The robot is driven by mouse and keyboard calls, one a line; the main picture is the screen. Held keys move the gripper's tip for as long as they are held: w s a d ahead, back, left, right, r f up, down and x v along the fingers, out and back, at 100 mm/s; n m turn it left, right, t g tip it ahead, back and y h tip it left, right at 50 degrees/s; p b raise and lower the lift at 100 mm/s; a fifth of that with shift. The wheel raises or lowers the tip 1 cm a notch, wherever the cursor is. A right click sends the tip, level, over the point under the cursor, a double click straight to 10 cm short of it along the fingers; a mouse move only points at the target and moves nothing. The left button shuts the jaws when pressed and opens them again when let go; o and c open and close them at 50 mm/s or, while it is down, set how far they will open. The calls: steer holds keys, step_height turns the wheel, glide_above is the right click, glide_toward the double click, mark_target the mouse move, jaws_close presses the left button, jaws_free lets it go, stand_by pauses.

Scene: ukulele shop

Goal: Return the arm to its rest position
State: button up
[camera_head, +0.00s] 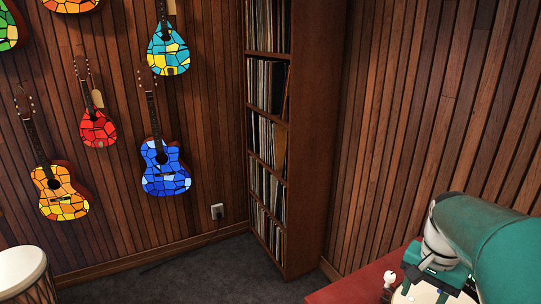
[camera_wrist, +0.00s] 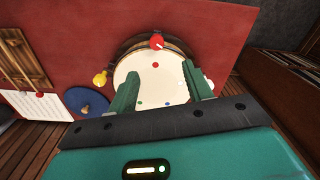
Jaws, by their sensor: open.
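My gripper (camera_wrist: 160,69) is open, with its two green fingers spread apart in the wrist view. No object shows held between them. Beyond the fingers lies a round cream disc (camera_wrist: 150,66) with small coloured dots, on a red surface (camera_wrist: 70,45). I cannot tell how far the fingers are from the disc. In the head view my teal arm (camera_head: 490,240) reaches in from the right edge, low over the red surface (camera_head: 350,290). The fingertips are not clear there.
Around the disc are a red knob (camera_wrist: 157,42), a yellow piece (camera_wrist: 100,78), a blue disc (camera_wrist: 85,102) and a white sheet (camera_wrist: 38,105). A tall record shelf (camera_head: 310,130) stands in the corner. Ukuleles hang on the left wall. A drum (camera_head: 25,275) stands lower left.

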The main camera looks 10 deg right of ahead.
steer(key=s+a+r+n+t, duration=0.2)
steer(key=a+n, duration=0.3)
steer(key=a, duration=0.5)
steer(key=s+a+r+n+t, duration=0.2)
steer(key=a+n, duration=0.3)
steer(key=a, duration=0.6)
steer(key=shift+s+a+r+n+t, duration=0.2)
steer(key=shift+a+n+t, duration=0.1)
steer(key=shift+t, duration=0.4)
